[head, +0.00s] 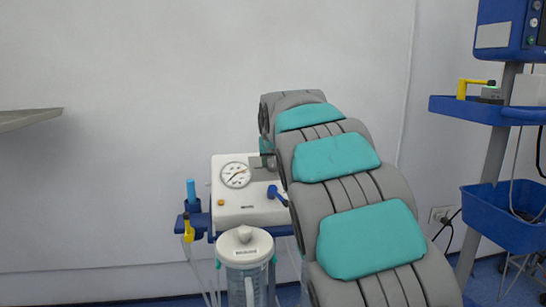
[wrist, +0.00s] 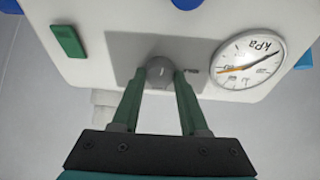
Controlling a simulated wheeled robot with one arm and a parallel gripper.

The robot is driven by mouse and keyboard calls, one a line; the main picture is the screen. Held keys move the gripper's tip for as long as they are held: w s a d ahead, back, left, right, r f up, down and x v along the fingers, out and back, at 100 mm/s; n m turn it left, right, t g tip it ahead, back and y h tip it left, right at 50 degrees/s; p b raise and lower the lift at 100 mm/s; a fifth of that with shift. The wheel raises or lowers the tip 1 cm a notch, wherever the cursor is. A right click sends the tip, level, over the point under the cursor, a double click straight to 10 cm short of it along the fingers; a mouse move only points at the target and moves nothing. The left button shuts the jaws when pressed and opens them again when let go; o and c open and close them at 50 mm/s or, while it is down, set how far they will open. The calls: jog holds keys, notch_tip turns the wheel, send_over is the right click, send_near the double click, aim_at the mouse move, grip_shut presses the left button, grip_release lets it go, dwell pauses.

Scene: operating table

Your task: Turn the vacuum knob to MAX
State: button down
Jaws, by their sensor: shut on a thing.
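The white vacuum unit (head: 232,211) stands beyond my arm in the head view, with its round gauge (head: 236,175) on the face. In the wrist view, a grey round knob (wrist: 160,66) sits on the unit's face, with a short pale mark on it. My gripper (wrist: 160,78) has its two green fingers on either side of this knob and is shut on it. The gauge also shows in the wrist view (wrist: 247,57), upside down, marked kPa, with an orange needle. In the head view my arm hides the knob and fingertips. No MAX label is legible.
A clear canister (head: 246,275) hangs below, and a blue rail with a yellow-and-blue fitting (head: 190,225) is at left. A blue cart shelf (head: 475,108) stands at right.

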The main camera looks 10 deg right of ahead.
jog(key=m+h+p, duration=0.1)
jog(key=m+p, duration=0.1)
jog(key=m, duration=0.3)
jog(key=shift+g, duration=0.3)
jog(key=m+p, duration=0.1)
jog(key=m, duration=0.2)
jog(key=shift+w+r+m+g+h, duration=0.1)
jog(key=shift+m+g+h, duration=0.3)
jog(key=m+g+p, duration=0.1)
jog(key=m, duration=0.3)
jog(key=shift+p, duration=0.4)
jog(key=shift+m+g+p, duration=0.3)
jog(key=shift+m+p, duration=0.05)
jog(key=shift+m, duration=1.25)
jog(key=c, duration=0.7)
grip_release()
